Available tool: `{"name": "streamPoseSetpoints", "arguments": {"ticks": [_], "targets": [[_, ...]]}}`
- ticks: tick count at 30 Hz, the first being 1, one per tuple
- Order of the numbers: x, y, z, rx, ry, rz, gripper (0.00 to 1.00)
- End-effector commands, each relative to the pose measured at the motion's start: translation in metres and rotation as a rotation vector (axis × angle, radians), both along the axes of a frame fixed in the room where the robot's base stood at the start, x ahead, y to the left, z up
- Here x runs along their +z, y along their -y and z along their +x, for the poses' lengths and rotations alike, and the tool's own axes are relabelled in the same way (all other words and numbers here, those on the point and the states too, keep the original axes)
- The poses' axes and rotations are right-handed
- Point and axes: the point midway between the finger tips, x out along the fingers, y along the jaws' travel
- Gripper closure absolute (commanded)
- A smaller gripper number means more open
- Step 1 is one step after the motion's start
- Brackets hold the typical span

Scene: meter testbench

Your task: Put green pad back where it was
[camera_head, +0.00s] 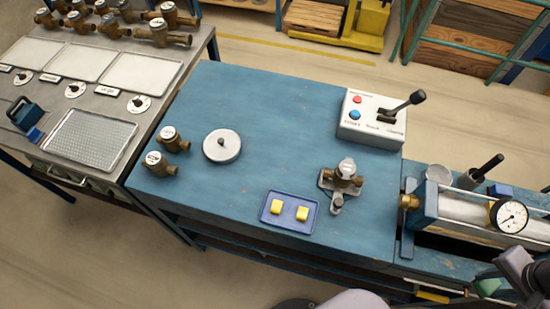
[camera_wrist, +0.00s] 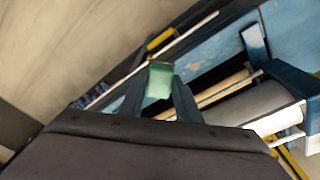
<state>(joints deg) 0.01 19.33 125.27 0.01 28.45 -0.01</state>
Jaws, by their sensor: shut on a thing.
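The green pad (camera_wrist: 159,82) is pinched between the two fingertips of my gripper (camera_wrist: 159,92) in the wrist view.
The cylinder bench with a gauge (camera_head: 509,216) is at right. The table's middle is clear.

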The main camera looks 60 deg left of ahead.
Motion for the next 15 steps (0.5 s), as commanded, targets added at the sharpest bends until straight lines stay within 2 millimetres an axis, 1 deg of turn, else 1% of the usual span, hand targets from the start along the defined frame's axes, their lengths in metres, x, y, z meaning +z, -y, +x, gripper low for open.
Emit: {"name": "streamPoseSetpoints", "arguments": {"ticks": [5, 8, 11, 14, 15], "targets": [[0.003, -0.005, 0.000, 0.030, 0.001, -0.001, 0.99], [0.009, -0.016, -0.001, 0.100, 0.000, -0.002, 0.99], [0.021, -0.036, -0.004, 0.231, 0.000, -0.005, 0.99], [0.036, -0.064, -0.012, 0.419, -0.002, -0.008, 0.99], [0.044, -0.077, -0.016, 0.505, -0.001, -0.007, 0.99]]}}
